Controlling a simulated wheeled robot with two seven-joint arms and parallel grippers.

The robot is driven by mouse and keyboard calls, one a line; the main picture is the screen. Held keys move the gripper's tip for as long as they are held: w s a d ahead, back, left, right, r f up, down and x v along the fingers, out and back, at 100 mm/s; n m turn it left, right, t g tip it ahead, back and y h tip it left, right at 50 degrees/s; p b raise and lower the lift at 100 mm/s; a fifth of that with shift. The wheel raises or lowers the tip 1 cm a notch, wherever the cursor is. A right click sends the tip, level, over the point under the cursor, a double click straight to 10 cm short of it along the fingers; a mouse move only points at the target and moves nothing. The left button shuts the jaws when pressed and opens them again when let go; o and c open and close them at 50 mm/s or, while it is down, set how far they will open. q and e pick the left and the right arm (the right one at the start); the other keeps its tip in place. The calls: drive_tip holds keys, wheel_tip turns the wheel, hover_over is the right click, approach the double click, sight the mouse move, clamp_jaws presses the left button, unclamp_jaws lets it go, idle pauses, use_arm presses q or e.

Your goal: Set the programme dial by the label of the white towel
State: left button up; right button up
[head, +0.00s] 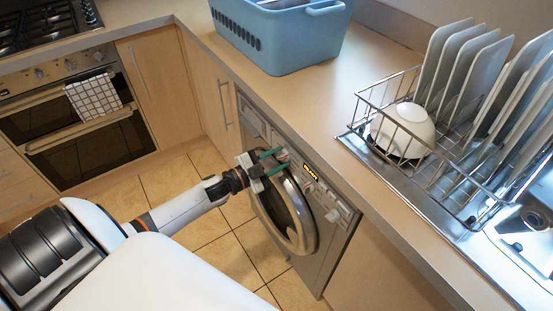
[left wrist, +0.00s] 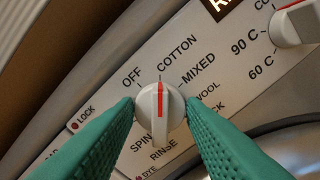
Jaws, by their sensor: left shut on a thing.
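The programme dial (left wrist: 160,108) is a white knob with a red pointer line, on the front of the grey washing machine (head: 337,241). In the left wrist view its red line points up the picture at the COTTON mark, between OFF and MIXED. My left gripper (head: 270,162) is shut on the dial, its green fingers (left wrist: 160,110) on either side of the knob. WOOL, RINSE and SPIN are partly hidden by the fingers. My right gripper is out of view.
A second knob (left wrist: 297,24) with 90 C and 60 C marks sits beside the programme dial. The round door (head: 301,236) is below. A checked cloth (head: 93,96) hangs on the oven. A dish rack (head: 400,165) stands by the sink.

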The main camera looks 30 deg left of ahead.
use_arm(q)
drive_tip(key=o, duration=1)
drive_tip(key=shift+s, duration=0.15)
drive_tip(key=v, duration=1.1)
drive_tip(key=shift+s+a, duration=0.2)
drive_tip(key=shift+s, duration=0.15)
drive_tip(key=s+f+n+g+y+p, duration=0.1)
drive_tip(key=s+f+n+g+y, duration=0.4)
drive_tip(key=f, duration=0.9)
drive_tip(key=s+f+n+g+y+p, duration=0.1)
drive_tip(key=s+f+n+g+y, duration=0.15)
drive_tip(key=s+f, duration=0.75)
drive_tip(key=s+d+f+n+g, duration=0.1)
drive_tip(key=s+d+f+g, duration=0.1)
drive_tip(key=s+d+f, duration=0.2)
drive_tip(key=s+d+f+n+g+p, duration=0.1)
drive_tip(key=s+d+f+g, duration=0.2)
drive_tip(key=s+d+f, duration=0.2)
drive_tip(key=s+d+f+n+g+p, duration=0.1)
drive_tip(key=s+d+f+g, duration=0.2)
drive_tip(key=s+f, duration=0.4)
drive_tip(key=shift+s+d+h, duration=0.2)
drive_tip(key=shift+s+d, duration=0.15)
drive_tip(key=shift+s, duration=0.25)
drive_tip(key=shift+s+d+h, duration=0.15)
drive_tip(key=shift+s+d, duration=0.2)
drive_tip(key=shift+s, duration=0.2)
